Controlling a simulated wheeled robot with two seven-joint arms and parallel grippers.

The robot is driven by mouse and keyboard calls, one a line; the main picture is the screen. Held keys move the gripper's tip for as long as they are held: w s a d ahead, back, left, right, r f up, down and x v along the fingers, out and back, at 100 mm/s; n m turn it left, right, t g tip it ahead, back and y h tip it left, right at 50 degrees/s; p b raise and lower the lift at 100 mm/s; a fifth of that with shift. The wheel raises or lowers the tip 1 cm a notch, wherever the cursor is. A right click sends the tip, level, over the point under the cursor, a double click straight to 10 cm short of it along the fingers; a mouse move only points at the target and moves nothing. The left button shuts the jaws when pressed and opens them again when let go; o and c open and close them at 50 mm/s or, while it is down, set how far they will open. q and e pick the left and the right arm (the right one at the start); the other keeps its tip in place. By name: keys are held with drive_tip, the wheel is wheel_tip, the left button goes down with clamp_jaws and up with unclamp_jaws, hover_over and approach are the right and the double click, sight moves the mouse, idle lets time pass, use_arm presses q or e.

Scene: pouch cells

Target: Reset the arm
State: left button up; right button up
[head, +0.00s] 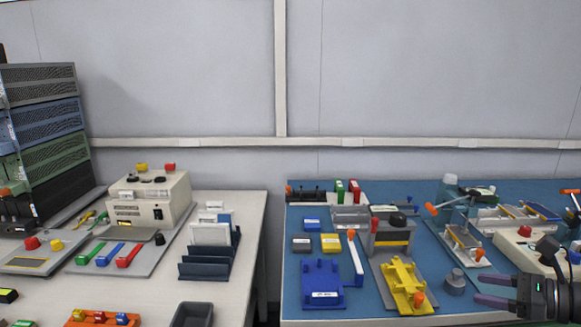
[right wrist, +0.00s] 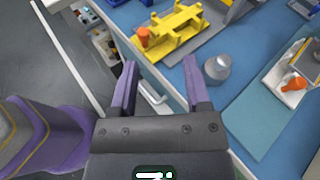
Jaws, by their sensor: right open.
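My right gripper (head: 480,290) comes in at the lower right of the head view, above the front part of the blue-topped table (head: 375,309). In the right wrist view its two purple fingers (right wrist: 160,85) are spread apart with nothing between them. A grey round knob-like piece (head: 454,282) stands on the table just beyond the fingertips; in the right wrist view it is right of the fingers (right wrist: 217,68). A yellow fixture (head: 403,284) lies left of the gripper on a grey plate. My left gripper is not seen in either view.
A blue fixture (head: 321,285) and small coloured blocks sit on the left of the blue table. Devices with orange handles crowd its right side. A gap separates it from the white table (head: 257,225), which holds a beige machine (head: 150,195) and a dark rack (head: 208,268).

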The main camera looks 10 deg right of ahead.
drive_tip(key=s+d+f+n+g+h, duration=0.35)
drive_tip(key=s+f, duration=0.25)
drive_tip(key=f, duration=0.4)
drive_tip(key=s+d+f+n+g+h, duration=0.2)
drive_tip(key=s+d+f+g+h, duration=0.3)
drive_tip(key=s+f, duration=0.3)
drive_tip(key=s+d+f+n+g+h, duration=0.25)
drive_tip(key=s+d+n+h, duration=0.25)
drive_tip(key=s+n, duration=0.55)
drive_tip(key=s+d+f+n+g+h, duration=0.1)
drive_tip(key=s+d+f+n+h, duration=0.2)
drive_tip(key=s+d+n+h, duration=0.7)
drive_tip(key=s+a+f+n+y, duration=0.2)
drive_tip(key=a+f+y, duration=0.25)
drive_tip(key=a, duration=0.55)
drive_tip(key=s+a+f+n+y, duration=0.1)
drive_tip(key=s+a+f+y, duration=0.15)
drive_tip(key=a+f, duration=0.5)
drive_tip(key=s+a+f+n+y, duration=0.2)
drive_tip(key=a+f+y, duration=0.2)
drive_tip(key=a, duration=0.8)
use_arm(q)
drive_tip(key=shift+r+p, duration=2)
use_arm(e)
drive_tip(key=a+m+y, duration=0.1)
drive_tip(key=a+y, duration=0.2)
drive_tip(key=a, duration=1.4)
drive_tip(key=shift+s, duration=0.4)
